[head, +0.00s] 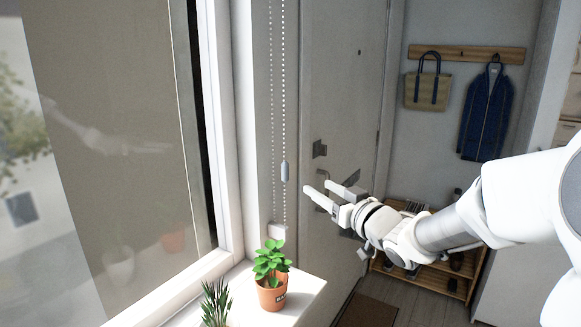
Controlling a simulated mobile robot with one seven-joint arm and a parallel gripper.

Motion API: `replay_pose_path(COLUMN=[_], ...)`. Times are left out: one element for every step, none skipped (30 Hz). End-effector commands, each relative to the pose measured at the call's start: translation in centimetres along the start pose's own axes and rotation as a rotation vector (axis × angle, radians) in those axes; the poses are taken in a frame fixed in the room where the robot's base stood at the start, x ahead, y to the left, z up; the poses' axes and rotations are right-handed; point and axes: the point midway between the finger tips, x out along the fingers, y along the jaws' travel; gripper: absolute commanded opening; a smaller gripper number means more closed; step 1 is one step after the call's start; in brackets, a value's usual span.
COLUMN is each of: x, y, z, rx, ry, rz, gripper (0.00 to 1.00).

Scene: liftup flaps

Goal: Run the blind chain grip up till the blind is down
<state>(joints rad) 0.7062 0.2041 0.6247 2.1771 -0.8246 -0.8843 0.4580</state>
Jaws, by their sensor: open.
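The blind chain (272,120) hangs as two beaded strands on the wall right of the window. Its grip (285,171), a small grey capsule, sits on the right strand, well above the white chain holder (277,231) at the bottom. The blind (110,120) shows as a beige-grey sheet over much of the window; its lower edge cannot be made out clearly. My gripper (321,191) is open and empty, just right of the chain and slightly below the grip, with its fingers pointing left. It appears apart from the grip.
A potted plant (271,290) stands on the white sill (306,288) below the chain, with a spiky plant (216,302) to its left. A door with a handle (324,175) is behind my gripper. A wooden shoe rack (452,279) stands behind my arm.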

Motion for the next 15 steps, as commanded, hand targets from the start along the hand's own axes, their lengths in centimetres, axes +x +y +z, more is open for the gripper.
replay_pose_path(x=[0.4,0.7,1.2,1.6,2.1,2.9,3.5,4.1,4.9,5.5,6.2,7.0,7.6,8.2,9.0], y=[-0.1,-0.1,0.0,0.0,-0.1,-0.1,-0.1,-0.1,-0.1,-0.1,-0.1,0.0,0.0,-0.1,-0.1], z=[0.0,0.0,0.1,0.0,0.1,0.1,0.1,0.1,0.1,0.1,0.1,0.1,0.1,0.1,0.1], rx=[0.001,0.001,0.002,0.002,0.002,0.004,0.004,0.003,0.004,0.005,0.003,0.004,0.004,0.004,0.004], ry=[0.003,0.002,0.001,0.003,0.002,0.002,0.002,0.002,0.002,0.001,0.002,0.001,0.002,0.001,0.001], rz=[-0.004,-0.004,-0.003,-0.003,-0.003,-0.004,-0.004,-0.003,-0.003,-0.002,-0.003,-0.002,-0.002,-0.002,-0.002], gripper=[0.57,0.57,0.57,0.57,0.57,0.57,0.57,0.57,0.57,0.57,0.57,0.57,0.57,0.57,0.57])
